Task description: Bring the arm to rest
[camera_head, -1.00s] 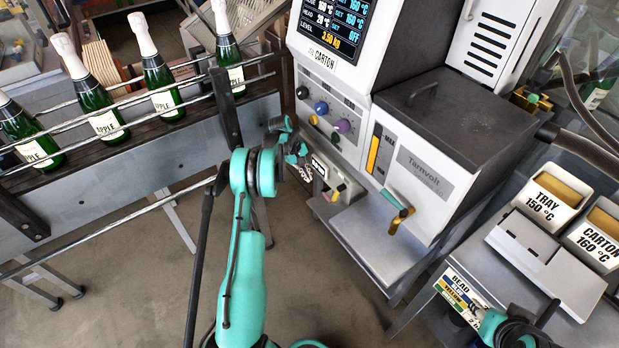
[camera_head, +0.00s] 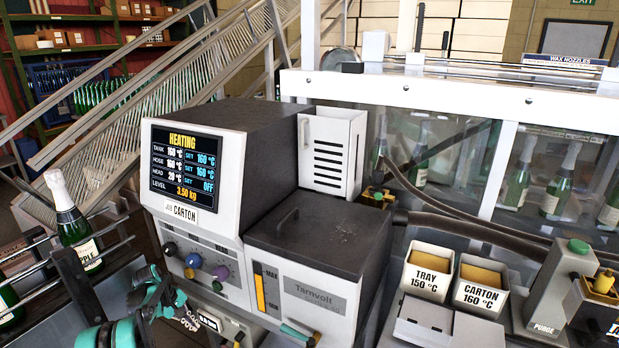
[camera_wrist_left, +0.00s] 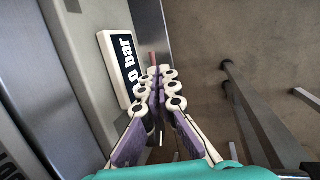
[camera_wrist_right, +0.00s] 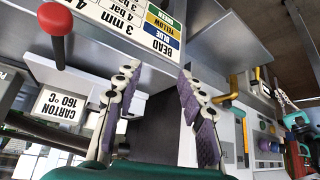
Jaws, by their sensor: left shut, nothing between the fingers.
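My left gripper (camera_head: 168,296) is in front of the lower left front of the glue machine (camera_head: 226,240), below its coloured knobs. In the left wrist view its fingers (camera_wrist_left: 157,74) are together with nothing between them, beside a dark "0 bar" display (camera_wrist_left: 122,62). Whether they touch the machine I cannot tell. My right gripper shows only in the right wrist view, where its fingers (camera_wrist_right: 158,78) are apart and empty. A bead chart (camera_wrist_right: 140,22) and the "CARTON 160 °C" bin (camera_wrist_right: 62,108) are near it there.
The machine's screen (camera_head: 181,166) reads "HEATING". Green bottles (camera_head: 76,225) stand behind rails at the left. "TRAY" (camera_head: 430,277) and "CARTON" (camera_head: 480,290) bins and a purge box (camera_head: 556,290) are at the right. A red-knobbed lever (camera_wrist_right: 56,22) is near my right gripper.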

